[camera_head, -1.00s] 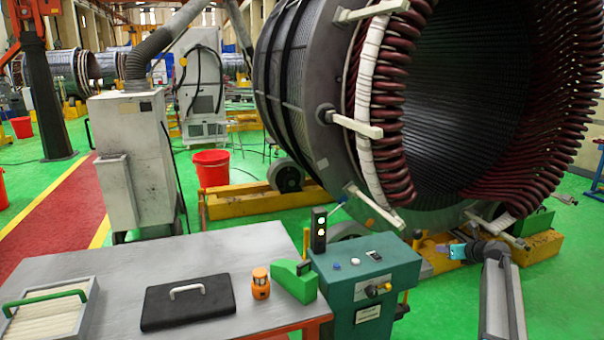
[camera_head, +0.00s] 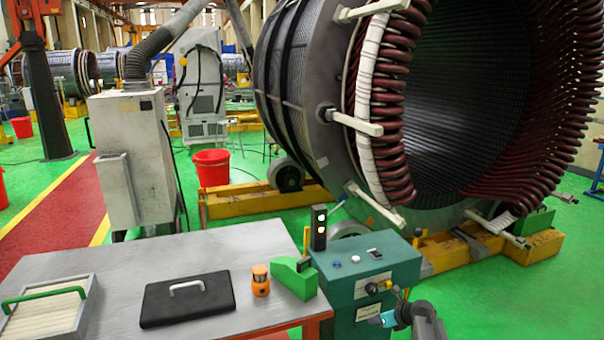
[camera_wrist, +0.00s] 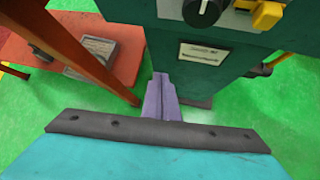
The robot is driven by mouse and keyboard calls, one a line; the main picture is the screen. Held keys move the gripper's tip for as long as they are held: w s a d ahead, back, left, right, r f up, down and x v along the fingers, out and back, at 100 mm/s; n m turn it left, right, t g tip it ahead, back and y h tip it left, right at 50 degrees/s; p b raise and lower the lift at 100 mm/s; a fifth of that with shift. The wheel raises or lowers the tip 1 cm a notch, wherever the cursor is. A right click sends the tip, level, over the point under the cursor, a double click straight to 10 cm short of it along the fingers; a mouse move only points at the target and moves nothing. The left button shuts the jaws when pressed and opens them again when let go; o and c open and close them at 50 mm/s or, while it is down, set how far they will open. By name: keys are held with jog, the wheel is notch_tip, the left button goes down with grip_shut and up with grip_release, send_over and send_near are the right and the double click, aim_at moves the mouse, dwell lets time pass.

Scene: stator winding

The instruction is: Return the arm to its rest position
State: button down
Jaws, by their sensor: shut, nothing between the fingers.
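My gripper (camera_head: 376,320) is low at the bottom of the head view, in front of the teal control cabinet (camera_head: 345,297). Its light-blue body shows beside the dark wrist joint. In the wrist view its two purple-grey fingers (camera_wrist: 161,98) are together with nothing between them. They point toward the floor beside the cabinet's lower front (camera_wrist: 215,65), which carries a white label and a black knob. Most of the arm is out of the picture.
A grey table (camera_head: 110,260) with a black case (camera_head: 188,300), an orange beacon (camera_head: 261,281) and a green block (camera_head: 294,278) stands left of the cabinet. The large stator (camera_head: 310,80) is behind. Green floor (camera_head: 480,305) is free at right.

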jog(key=s+a+f+n+g, duration=0.2)
jog(key=s+a+f+n, duration=0.1)
jog(key=s+a+f, duration=0.4)
jog(key=s+a+f+n+g+b, duration=0.1)
jog(key=s+a+f+n+g, duration=0.15)
jog(key=s+f, duration=0.5)
jog(key=s+a+f+n+g, duration=0.25)
jog(key=s+a+f, duration=0.25)
jog(key=s, duration=0.5)
jog(key=s+a+f+n+g+h, duration=0.15)
jog(key=s+n, duration=0.25)
jog(key=s, duration=0.4)
jog(key=s+f+n+g, duration=0.1)
jog(key=s+f+n, duration=0.2)
jog(key=s, duration=0.4)
jog(key=s+d+r+n+g+h, duration=0.1)
jog(key=s+d+n, duration=0.1)
jog(key=s+n, duration=0.6)
jog(key=s+d+r+n+g+h, duration=0.1)
jog(key=s+d+n+g+h, duration=0.1)
jog(key=s+n, duration=0.6)
jog(key=shift+d+r+n+b, duration=0.15)
jog(key=shift+d+n+b, duration=0.2)
jog(key=shift+d, duration=0.5)
jog(key=shift+s+h, duration=0.1)
jog(key=shift+h, duration=0.15)
